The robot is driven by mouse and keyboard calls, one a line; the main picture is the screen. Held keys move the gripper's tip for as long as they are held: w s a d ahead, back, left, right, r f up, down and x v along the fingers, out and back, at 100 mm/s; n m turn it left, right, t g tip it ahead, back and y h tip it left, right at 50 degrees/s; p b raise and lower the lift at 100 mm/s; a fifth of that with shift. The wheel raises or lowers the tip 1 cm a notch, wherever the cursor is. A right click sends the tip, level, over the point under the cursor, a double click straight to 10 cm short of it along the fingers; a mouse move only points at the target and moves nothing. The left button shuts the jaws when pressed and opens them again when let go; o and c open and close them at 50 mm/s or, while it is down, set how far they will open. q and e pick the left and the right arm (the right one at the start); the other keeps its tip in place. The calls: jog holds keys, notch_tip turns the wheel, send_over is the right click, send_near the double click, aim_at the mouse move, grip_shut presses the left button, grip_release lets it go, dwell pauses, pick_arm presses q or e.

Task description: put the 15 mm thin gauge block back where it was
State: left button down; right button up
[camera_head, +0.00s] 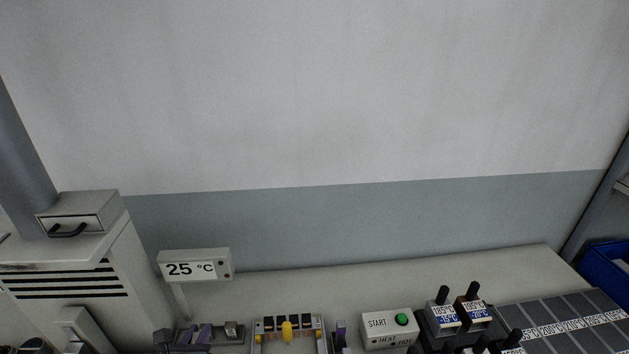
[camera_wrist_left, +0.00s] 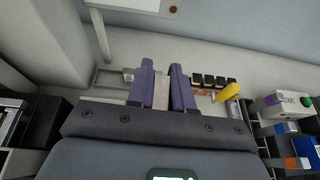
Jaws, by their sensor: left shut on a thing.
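My left gripper (camera_wrist_left: 163,70) has two purple fingers shut on a thin, pale grey gauge block (camera_wrist_left: 161,92), which stands between them in the left wrist view. In the head view the purple fingers of my left gripper (camera_head: 200,332) show at the bottom edge, over a grey tray (camera_head: 236,347). The held block is too small to make out there. A small grey block (camera_head: 231,328) sits at the right end of the tray. I cannot tell whether the held block touches the tray. My right gripper is not clearly seen.
A rack with black pieces and a yellow part (camera_head: 287,331) stands right of the tray. Further right are a START box (camera_head: 388,328) and black-handled blocks (camera_head: 472,308). A 25 °C display (camera_head: 194,265) stands behind. A cabinet (camera_head: 85,265) fills the left.

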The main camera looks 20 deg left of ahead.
pick_arm(q)
jog(key=w+d+m+h, duration=0.3)
jog(key=w+d, duration=0.4)
jog(key=d, duration=0.3)
jog(key=d+f+m+h, duration=0.1)
jog(key=d+f+h, duration=0.1)
jog(key=d+f, duration=0.4)
jog(key=s+r+p, duration=0.4)
jog(key=r+p, duration=0.6)
jog(key=p, duration=0.1)
jog(key=s+r+p, duration=0.5)
jog(key=r+p, duration=0.5)
jog(key=p, duration=0.2)
jog(key=shift+r+t, duration=0.3)
jog(key=shift+t, duration=0.1)
jog(key=shift+w, duration=0.15)
